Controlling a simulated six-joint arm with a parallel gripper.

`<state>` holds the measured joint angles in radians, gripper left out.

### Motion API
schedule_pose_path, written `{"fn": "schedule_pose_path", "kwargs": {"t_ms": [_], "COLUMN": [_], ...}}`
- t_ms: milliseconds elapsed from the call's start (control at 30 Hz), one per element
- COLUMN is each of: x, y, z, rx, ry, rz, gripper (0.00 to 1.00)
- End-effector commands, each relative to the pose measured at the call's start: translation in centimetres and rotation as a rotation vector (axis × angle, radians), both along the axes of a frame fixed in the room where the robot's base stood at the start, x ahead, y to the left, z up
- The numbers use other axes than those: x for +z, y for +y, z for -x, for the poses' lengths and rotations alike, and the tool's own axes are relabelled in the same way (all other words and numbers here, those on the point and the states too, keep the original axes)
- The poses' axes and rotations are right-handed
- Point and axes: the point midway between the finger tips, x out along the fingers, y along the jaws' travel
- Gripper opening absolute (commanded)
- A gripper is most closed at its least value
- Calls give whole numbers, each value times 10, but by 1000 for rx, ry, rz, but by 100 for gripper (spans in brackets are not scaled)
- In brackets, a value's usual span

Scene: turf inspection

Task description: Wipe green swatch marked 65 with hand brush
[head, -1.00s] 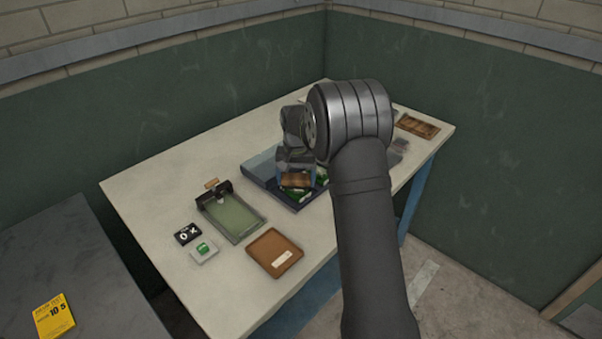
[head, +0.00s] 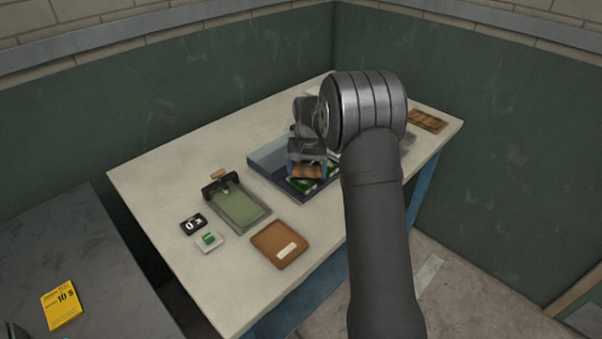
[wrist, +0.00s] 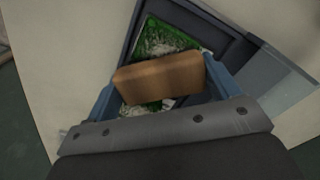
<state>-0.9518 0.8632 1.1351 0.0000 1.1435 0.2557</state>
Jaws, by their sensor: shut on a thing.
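My gripper (head: 308,168) is shut on the brown wooden block of the hand brush (head: 309,172). In the wrist view the brush (wrist: 160,77) lies crosswise between the blue fingers. It is over a blue-grey tray (head: 268,152), above green swatches inside it. One green swatch with whitish marks (wrist: 165,38) shows beyond the brush, and more green shows on the near side. The brush hides part of the green. I cannot read a number 65 on any swatch, nor tell whether the bristles touch one.
Left of the tray stand a green-bedded device (head: 240,210), a black marked block (head: 193,223) and a white block with a green top (head: 209,241). A brown tray with a label (head: 280,245) lies in front. A wooden slatted piece (head: 427,120) is at the far right.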

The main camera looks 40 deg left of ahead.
Motion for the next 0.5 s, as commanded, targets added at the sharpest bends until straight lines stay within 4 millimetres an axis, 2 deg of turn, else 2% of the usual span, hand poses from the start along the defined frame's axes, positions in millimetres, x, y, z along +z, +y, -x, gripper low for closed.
{"fn": "schedule_pose_path", "kwargs": {"t_ms": [167,267,500], "x": [0,1,0], "y": [-1,-11,-9], "z": [-17,-15,8], "rx": [-1,-1,2], "ry": [-1,1,0], "rz": [-1,1,0], "gripper": [63,63,63]}}
